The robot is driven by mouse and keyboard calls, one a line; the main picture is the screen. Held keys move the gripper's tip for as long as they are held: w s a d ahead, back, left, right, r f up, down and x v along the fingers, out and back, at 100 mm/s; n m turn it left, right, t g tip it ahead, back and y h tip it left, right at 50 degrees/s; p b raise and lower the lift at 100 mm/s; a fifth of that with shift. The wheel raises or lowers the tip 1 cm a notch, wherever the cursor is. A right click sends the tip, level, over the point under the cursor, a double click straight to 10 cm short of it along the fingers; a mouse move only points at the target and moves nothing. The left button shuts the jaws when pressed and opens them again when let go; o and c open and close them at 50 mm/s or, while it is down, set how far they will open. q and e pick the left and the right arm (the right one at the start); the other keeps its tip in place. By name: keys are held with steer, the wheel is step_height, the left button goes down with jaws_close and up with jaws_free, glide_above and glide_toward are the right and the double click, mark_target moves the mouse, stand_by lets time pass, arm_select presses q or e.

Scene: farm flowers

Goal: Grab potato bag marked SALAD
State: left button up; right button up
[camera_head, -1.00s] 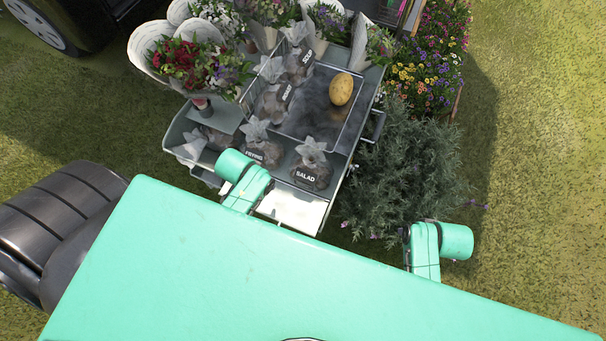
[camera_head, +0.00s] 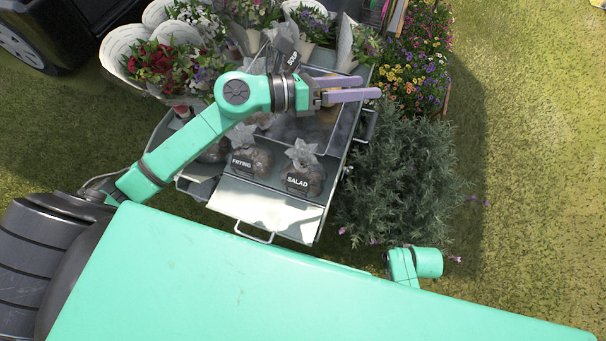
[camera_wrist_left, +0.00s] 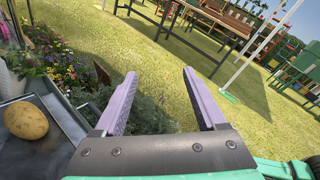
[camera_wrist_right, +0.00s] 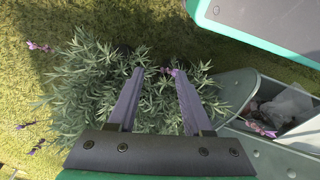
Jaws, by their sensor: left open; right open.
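The potato bag marked SALAD (camera_head: 304,178) sits at the front right of the cart, its pale gathered top upward and its dark label facing me. My left gripper (camera_head: 374,88) is open and empty above the cart's right side, beyond and to the right of the SALAD bag. Its fingers (camera_wrist_left: 160,103) also show apart in the left wrist view. My right gripper (camera_wrist_right: 158,90) is open and empty in the right wrist view, over the bushy plant. In the head view only a part of my right arm shows.
A potato (camera_wrist_left: 27,120) lies on the grey tray in the left wrist view. Bouquets (camera_head: 170,65) crowd the cart's back left. A bushy plant (camera_head: 405,180) borders its right side.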

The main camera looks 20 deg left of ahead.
arm_select(q)
steer(key=s+a+f+m+g+y, duration=0.25)
steer(key=f+m+g+y, duration=0.2)
steer(key=f, duration=0.45)
steer(key=m+g+y, duration=0.2)
steer(key=m+y, duration=0.1)
steer(key=y, duration=0.3)
glide_toward(300, 158)
steer(key=b+x, duration=0.2)
steer(key=x, duration=1)
steer(key=shift+s+f, duration=0.1)
steer(key=shift+f, duration=0.05)
jaws_close()
arm_select(e)
steer(key=f, duration=0.1)
steer(key=s+f, duration=0.1)
steer(key=f, duration=0.1)
steer(key=s+f, duration=0.1)
steer(key=shift+s+f, duration=0.2)
steer(key=shift+f, duration=0.05)
arm_select(q)
steer(key=shift+h, duration=0.25)
